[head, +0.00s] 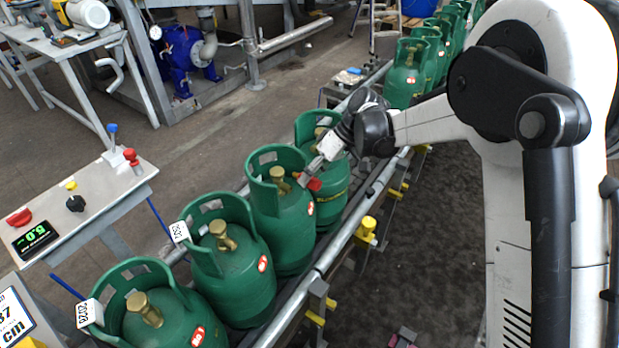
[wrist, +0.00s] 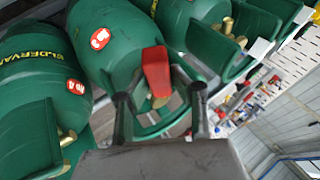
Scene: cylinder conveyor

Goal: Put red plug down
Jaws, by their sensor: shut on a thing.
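The red plug (head: 315,184) is held between the fingertips of my gripper (head: 309,178), beside the brass valve (head: 279,180) of a green gas cylinder (head: 283,235). In the wrist view the red plug (wrist: 156,72) stands out between the two dark fingers of my gripper (wrist: 159,92), in front of a green cylinder (wrist: 105,35) and its collar. Part of a brass valve shows just behind and below the plug. I cannot tell whether the plug touches the valve or the collar.
Several green cylinders stand in a row on the conveyor, whose metal rail (head: 340,243) runs along their right side. A control panel (head: 90,205) with a red knob, buttons and a green display is at left. A yellow fitting (head: 366,229) sticks up beside the rail.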

